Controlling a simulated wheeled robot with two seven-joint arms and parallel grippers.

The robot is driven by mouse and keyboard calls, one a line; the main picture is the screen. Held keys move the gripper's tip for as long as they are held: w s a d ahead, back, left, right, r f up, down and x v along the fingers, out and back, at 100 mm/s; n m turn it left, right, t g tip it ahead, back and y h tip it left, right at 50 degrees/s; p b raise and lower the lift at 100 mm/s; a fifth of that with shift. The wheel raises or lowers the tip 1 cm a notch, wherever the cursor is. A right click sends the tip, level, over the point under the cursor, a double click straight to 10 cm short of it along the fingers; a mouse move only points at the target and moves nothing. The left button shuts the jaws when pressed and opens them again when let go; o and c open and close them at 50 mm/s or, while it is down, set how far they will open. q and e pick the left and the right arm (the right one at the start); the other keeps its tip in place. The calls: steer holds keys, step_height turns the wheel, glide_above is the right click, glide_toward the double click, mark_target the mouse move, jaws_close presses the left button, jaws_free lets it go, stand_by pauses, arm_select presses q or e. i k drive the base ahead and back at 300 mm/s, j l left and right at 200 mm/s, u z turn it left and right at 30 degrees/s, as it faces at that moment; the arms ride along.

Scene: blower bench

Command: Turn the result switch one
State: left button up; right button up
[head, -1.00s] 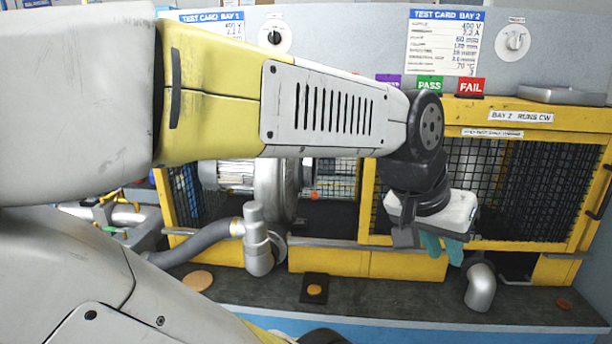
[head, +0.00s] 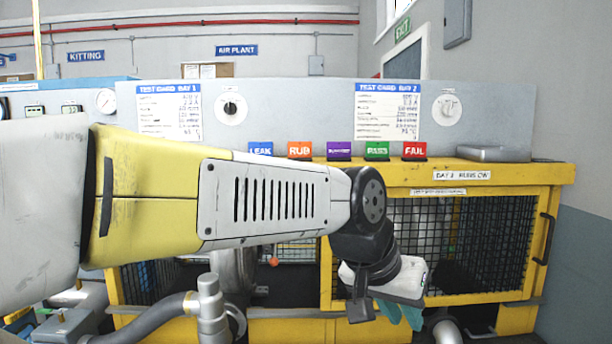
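Two round rotary switches are set in the grey back panel. One with a black knob (head: 231,108) is right of the bay 1 test card (head: 169,110). One with a pale knob (head: 447,108) is right of the bay 2 test card (head: 388,111). I cannot read the marks around either knob. My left gripper (head: 401,313) hangs below and well apart from both, in front of the right mesh cage. Its teal fingertips point down, and I cannot tell their gap. My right gripper is not in view.
Coloured tags stand along the yellow frame's top, from LEAK (head: 260,149) to FAIL (head: 414,150). A flat grey box (head: 493,153) lies at the right end. My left arm crosses the cage fronts. The panel in front of both knobs is clear.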

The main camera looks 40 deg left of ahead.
mark_target(231, 108)
steer(key=u, duration=1.85)
